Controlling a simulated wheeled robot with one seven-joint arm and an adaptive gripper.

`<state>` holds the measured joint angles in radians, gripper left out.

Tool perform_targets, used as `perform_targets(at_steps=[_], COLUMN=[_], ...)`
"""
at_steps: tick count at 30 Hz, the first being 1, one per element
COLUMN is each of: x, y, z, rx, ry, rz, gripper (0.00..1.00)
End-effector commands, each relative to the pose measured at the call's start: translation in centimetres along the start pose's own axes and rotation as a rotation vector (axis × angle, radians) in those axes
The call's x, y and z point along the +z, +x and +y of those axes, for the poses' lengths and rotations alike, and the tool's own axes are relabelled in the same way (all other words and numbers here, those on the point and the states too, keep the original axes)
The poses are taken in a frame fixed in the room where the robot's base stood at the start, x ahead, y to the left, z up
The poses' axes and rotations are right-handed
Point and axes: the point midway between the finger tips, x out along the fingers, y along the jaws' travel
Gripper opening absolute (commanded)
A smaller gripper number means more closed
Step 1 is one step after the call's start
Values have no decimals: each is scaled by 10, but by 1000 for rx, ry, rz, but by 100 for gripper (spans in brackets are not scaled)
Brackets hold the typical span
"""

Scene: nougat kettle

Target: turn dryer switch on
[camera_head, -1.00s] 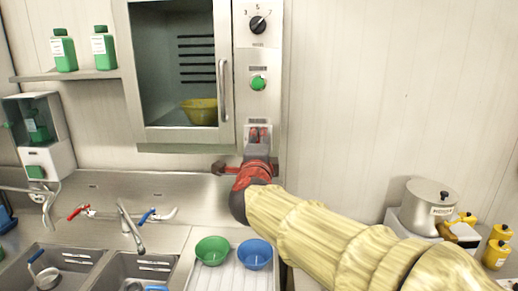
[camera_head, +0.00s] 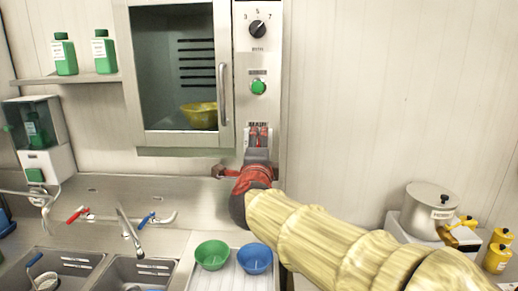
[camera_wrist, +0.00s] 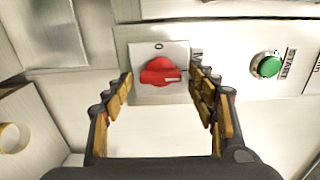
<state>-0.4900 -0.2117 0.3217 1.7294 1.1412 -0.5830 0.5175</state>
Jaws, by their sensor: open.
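The dryer switch (camera_wrist: 158,72) is a red rotary knob on a grey square plate in the wrist view. Its white mark points to the picture's right, and a "0" shows at the plate's top edge. My gripper (camera_wrist: 160,84) is open, with one finger on each side of the knob and a gap between. I cannot tell whether either fingertip touches the plate. In the head view my gripper (camera_head: 257,143) is at the bottom of the dryer's control panel (camera_head: 275,100) and covers much of the switch area.
A green button (camera_head: 258,87) and a black dial (camera_head: 257,29) sit higher on the panel. The dryer door handle (camera_head: 223,93) is just left. A green bowl (camera_head: 211,254) and a blue bowl (camera_head: 255,258) stand below the arm. A metal pot (camera_head: 427,209) stands at right.

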Motion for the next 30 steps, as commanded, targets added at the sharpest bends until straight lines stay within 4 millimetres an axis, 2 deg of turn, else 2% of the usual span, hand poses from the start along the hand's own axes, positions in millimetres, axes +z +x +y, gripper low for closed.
perform_targets(at_steps=[8, 11, 21, 25, 30], x=[0, 1, 1, 1, 1], y=[-8, -23, -90, -108, -119], z=[-1, -2, 0, 0, 0], rx=[-1, -3, -1, -1, 0], ry=[1, 1, 1, 1, -1], rz=[-1, -2, -3, -3, -2], gripper=[58, 58, 58, 58, 58])
